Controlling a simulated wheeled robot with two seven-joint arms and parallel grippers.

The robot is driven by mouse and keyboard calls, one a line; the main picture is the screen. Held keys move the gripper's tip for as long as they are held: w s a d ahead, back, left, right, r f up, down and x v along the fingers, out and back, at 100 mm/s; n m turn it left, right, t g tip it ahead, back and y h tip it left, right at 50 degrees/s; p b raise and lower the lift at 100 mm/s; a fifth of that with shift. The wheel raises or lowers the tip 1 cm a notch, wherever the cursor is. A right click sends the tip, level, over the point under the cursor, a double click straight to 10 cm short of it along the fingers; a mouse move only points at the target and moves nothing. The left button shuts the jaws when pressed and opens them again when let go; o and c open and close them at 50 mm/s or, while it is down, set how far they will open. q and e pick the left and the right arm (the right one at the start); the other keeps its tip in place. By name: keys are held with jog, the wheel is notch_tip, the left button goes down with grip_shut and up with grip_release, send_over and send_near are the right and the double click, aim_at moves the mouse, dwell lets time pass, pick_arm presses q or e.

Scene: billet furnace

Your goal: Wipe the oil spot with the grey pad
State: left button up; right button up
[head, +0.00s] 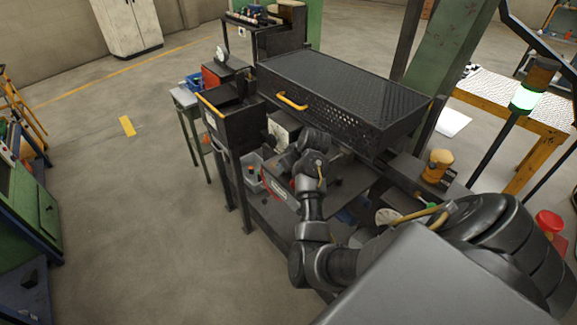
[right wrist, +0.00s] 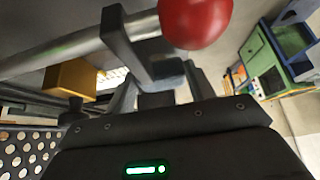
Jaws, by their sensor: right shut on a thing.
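My right arm reaches in from the lower right of the head view, and its gripper (head: 290,163) is low in front of the dark bench, partly hidden by my own wrist. In the right wrist view its fingers (right wrist: 160,85) are shut on a small grey block (right wrist: 168,71), below a dark bracket and a metal rod. I cannot tell whether this block is the grey pad. A red ball (right wrist: 195,18) is close beyond the fingers. I cannot make out the oil spot in either view. My left gripper is not in view.
A black perforated hood (head: 345,90) with a yellow handle (head: 292,101) stands above the work area. A yellow-orange device (head: 437,165) sits at the right. The floor at left is open.

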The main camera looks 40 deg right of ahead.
aim_at(272, 160)
jog(key=shift+f+b, duration=0.4)
jog(key=shift+f, duration=0.4)
jog(key=shift+w, duration=0.1)
jog(key=shift+w+r, duration=0.15)
jog(key=shift+w, duration=1.8)
jog(key=shift+w+b, duration=0.7)
jog(key=shift+w, duration=1.3)
